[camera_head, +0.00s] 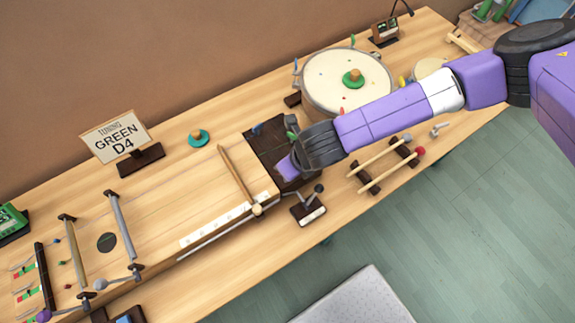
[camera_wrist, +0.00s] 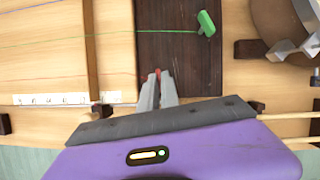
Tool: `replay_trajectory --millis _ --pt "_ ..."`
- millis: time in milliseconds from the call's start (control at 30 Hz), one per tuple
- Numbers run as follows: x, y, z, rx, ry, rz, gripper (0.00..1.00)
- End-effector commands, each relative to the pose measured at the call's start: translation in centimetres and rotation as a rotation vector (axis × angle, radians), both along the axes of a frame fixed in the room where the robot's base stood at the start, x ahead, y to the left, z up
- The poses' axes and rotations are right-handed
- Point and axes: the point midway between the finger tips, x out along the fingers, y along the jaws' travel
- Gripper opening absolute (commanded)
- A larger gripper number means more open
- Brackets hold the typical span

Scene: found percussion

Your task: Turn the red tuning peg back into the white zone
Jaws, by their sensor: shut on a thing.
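The red tuning peg (camera_wrist: 158,72) shows only as a small bit of red between my fingertips in the wrist view. My gripper (camera_wrist: 158,82) is shut on it, with the fingers over the dark brown peg block (camera_wrist: 180,65). The fingers hide most of the peg, so its angle cannot be told. In the head view my gripper (camera_head: 287,168) is at the dark block (camera_head: 262,141), and the red peg is hidden there. A green peg (camera_wrist: 206,23) stands on the block, apart from my fingers. No white zone around the red peg can be made out.
A wooden bridge (camera_head: 240,180) crosses the stringed board left of the block. A small dark stand with a lever (camera_head: 308,212) is close in front of my gripper. A round drum (camera_head: 345,82) stands behind my arm. A sign reading "TUNING GREEN D4" (camera_head: 116,137) stands at back left.

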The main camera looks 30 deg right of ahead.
Motion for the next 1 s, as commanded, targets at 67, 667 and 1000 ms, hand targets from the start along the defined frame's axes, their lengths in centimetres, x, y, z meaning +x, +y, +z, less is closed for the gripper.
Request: replay_trajectory --millis 67,667,1000 --pt "0.12 -0.24 0.05 -0.005 -0.001 0.066 0.00" --pt "0.16 -0.23 0.06 -0.001 -0.001 0.341 0.00" --pt "0.18 -0.21 0.06 0.000 -0.002 0.354 0.00"
